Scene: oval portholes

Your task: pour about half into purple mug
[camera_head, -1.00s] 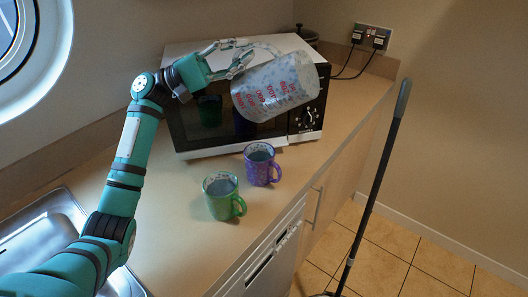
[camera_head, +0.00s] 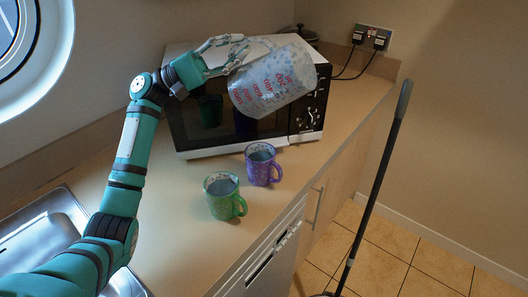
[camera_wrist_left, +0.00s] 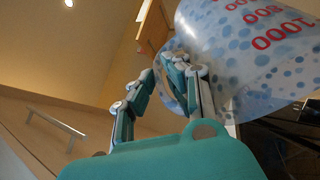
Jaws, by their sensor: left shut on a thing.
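My left gripper (camera_head: 236,52) is shut on a clear measuring jug (camera_head: 273,82) with red figures and blue dots, held in the air in front of the microwave. The jug is tilted, its left end lower than its right. In the left wrist view the jug (camera_wrist_left: 250,60) lies beside the gripper fingers (camera_wrist_left: 168,75). The purple mug (camera_head: 262,169) stands upright on the counter below the jug, apart from it, with bluish-grey liquid inside. No falling stream shows. The jug's contents are hard to make out. My right gripper is not in view.
A green mug (camera_head: 224,198) with similar liquid stands close to the purple one, nearer the sink. The microwave (camera_head: 190,135) is behind both mugs. A metal sink (camera_head: 38,235) is at lower left. The counter's edge (camera_head: 290,207) runs just right of the mugs.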

